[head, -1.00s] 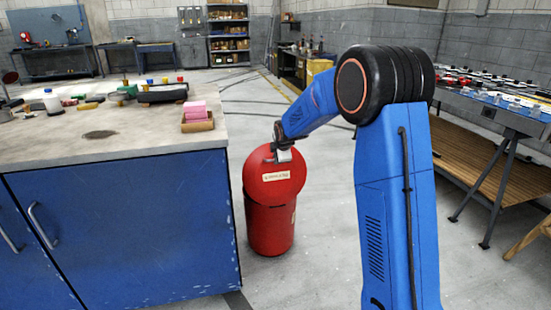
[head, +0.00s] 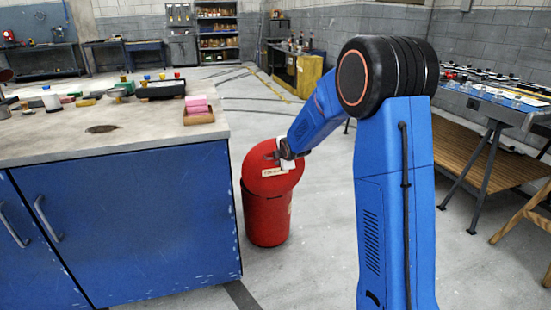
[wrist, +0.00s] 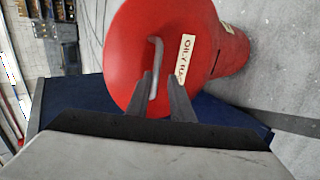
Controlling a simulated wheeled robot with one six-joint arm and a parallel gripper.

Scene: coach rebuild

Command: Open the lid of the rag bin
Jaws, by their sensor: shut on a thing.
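The red rag bin (head: 267,218) stands on the floor beside the blue bench. Its round red lid (head: 262,180) shows its outer face, slanted toward the head camera. The wrist view shows the lid (wrist: 128,60) face-on with a pale label (wrist: 185,57) and a light grey bar handle (wrist: 157,55). My gripper (wrist: 162,88) is shut on the handle, one finger on either side of it. In the head view my gripper (head: 285,158) is at the upper right of the lid and covers the handle. I cannot tell whether a gap shows under the lid's rim.
The blue bench (head: 125,220) stands close at the bin's left. Its top holds a pink block (head: 197,103) in a small tray and several small items. A table with a wooden shelf (head: 480,150) stands at the right. The floor (head: 315,240) right of the bin is clear.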

